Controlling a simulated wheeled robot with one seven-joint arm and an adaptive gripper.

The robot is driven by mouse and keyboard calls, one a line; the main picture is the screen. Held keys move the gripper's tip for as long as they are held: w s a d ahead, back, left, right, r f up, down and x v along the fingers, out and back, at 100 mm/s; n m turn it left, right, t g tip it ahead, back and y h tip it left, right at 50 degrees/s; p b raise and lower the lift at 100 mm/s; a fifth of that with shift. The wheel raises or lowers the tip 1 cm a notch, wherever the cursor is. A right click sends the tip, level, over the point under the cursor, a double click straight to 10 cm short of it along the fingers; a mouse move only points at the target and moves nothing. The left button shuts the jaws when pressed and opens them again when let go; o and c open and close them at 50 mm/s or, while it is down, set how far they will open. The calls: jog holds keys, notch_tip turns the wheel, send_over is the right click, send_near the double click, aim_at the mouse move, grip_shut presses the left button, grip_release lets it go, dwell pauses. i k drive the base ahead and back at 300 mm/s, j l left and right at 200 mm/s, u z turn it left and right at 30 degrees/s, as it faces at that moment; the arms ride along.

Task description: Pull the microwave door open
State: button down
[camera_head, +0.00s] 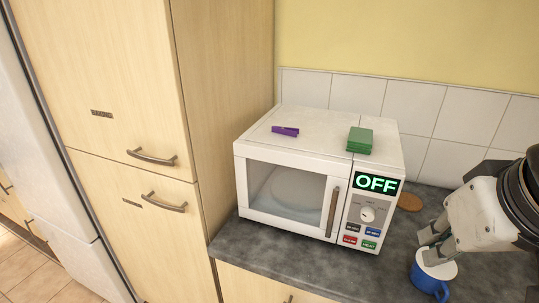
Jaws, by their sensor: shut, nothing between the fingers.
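The white microwave (320,125) stands on the counter with its door (247,190) closed. The door has a dark glass window, and a plate shows dimly behind it. The brown vertical door handle (333,211) is on the door's right side, beside the control panel, whose display (377,184) reads OFF. My gripper (428,246) is at the right of the picture, apart from the handle and to the right of the microwave. It is shut and empty, with its fingertips just above or in front of a blue mug; I cannot tell whether they touch it.
The blue mug (429,283) stands on the dark counter (300,262) near my gripper. A brown round item (410,202) lies right of the microwave. A purple item (285,131) and a green block (360,139) lie on the microwave. A tall wooden cabinet (225,120) stands at left.

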aim_at(338, 171)
jog(key=u, duration=0.4)
jog(key=k+l+z, duration=0.25)
jog(key=k+l, duration=0.15)
jog(key=l, duration=0.25)
jog(key=k+l+z, duration=0.1)
jog(key=l, duration=0.2)
jog(key=k, duration=0.05)
